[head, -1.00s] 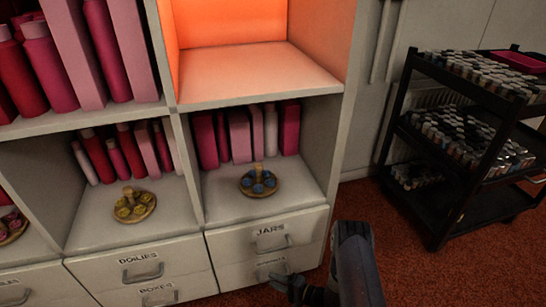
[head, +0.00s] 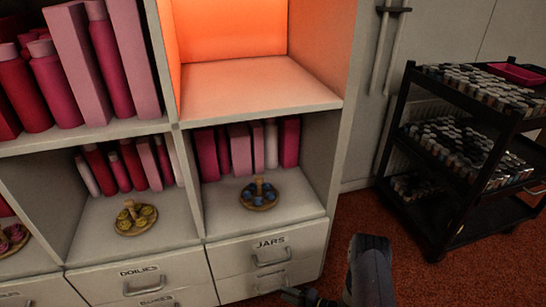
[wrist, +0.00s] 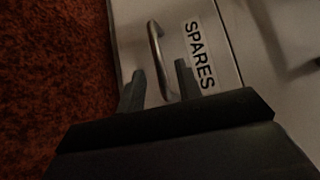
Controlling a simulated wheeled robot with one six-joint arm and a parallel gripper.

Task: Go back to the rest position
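My gripper (wrist: 160,68) shows in the wrist view with its two fingers apart and nothing held between them. The curved metal handle (wrist: 156,55) of the drawer labelled SPARES (wrist: 199,55) appears between the fingers in that picture. I cannot tell how far the fingertips are from it. In the head view my gripper (head: 298,294) is low, in front of the lower drawer under the JARS drawer (head: 271,253), and is partly cut off by the frame edge.
Small wooden turntables with blue (head: 259,194), yellow (head: 134,218) and pink (head: 13,238) pieces stand in the shelf cubbies. A black cart (head: 452,208) with several small jars is at the right. Red carpet (head: 365,215) lies open between cabinet and cart.

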